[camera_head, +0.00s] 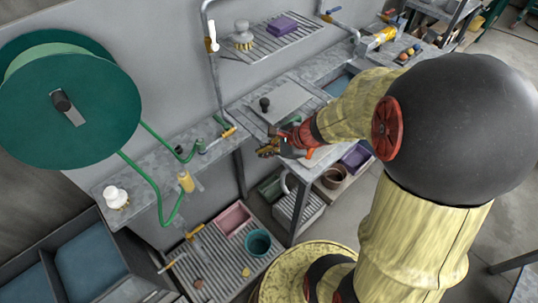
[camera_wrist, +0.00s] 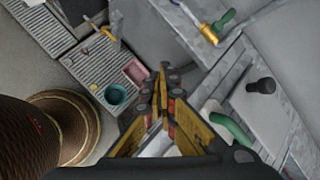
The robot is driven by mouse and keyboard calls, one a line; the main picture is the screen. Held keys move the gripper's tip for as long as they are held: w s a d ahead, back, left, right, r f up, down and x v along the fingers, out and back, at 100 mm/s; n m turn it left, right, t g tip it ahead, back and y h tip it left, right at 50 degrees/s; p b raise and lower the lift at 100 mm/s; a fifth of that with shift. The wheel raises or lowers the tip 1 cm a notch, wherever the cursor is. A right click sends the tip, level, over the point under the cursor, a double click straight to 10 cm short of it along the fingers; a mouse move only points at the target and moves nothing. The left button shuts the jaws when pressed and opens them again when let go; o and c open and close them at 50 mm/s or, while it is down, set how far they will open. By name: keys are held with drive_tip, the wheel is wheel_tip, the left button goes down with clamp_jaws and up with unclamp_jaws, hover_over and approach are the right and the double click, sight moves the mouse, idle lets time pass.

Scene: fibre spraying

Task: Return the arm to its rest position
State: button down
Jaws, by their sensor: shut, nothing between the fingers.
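My gripper (camera_head: 270,151) is at the end of my yellow arm, over the front edge of the grey workbench (camera_head: 222,152) in the head view. In the wrist view my gripper (camera_wrist: 163,72) shows as yellow and black fingers closed together, with nothing between them. The arm is bent at a big dark joint and reaches out toward the bench. No rest mark or stand shows in either view.
A green hose reel (camera_head: 85,128) hangs at the left wall. A spray wand (camera_head: 218,139) lies on the bench left of my gripper. A grey lid with a black knob (camera_wrist: 262,86) is close by. A teal bucket (camera_head: 258,243) and pink tray (camera_head: 233,219) are below.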

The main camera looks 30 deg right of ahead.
drive_tip(key=shift+s+a+n, duration=0.1)
drive_tip(key=shift+s+n, duration=0.2)
drive_tip(key=shift+s, duration=0.05)
idle(0.4)
drive_tip(key=s+a+r+n+g+h, duration=0.1)
drive_tip(key=s+a+r+n+g, duration=0.15)
drive_tip(key=s+n, duration=0.4)
drive_tip(key=s+a+r+n+g+h, duration=0.1)
drive_tip(key=s+r+n+g, duration=0.15)
drive_tip(key=s+n, duration=0.4)
drive_tip(key=s+a+r+n+t+h, duration=0.1)
drive_tip(key=a+r+n+t, duration=0.1)
drive_tip(key=r+n, duration=0.2)
drive_tip(key=s+a+r+n+t+h, duration=0.1)
drive_tip(key=a+r+n+t, duration=0.1)
drive_tip(key=r+n, duration=0.3)
wheel_tip(320, 180, up, 4)
drive_tip(key=shift+r, duration=0.15)
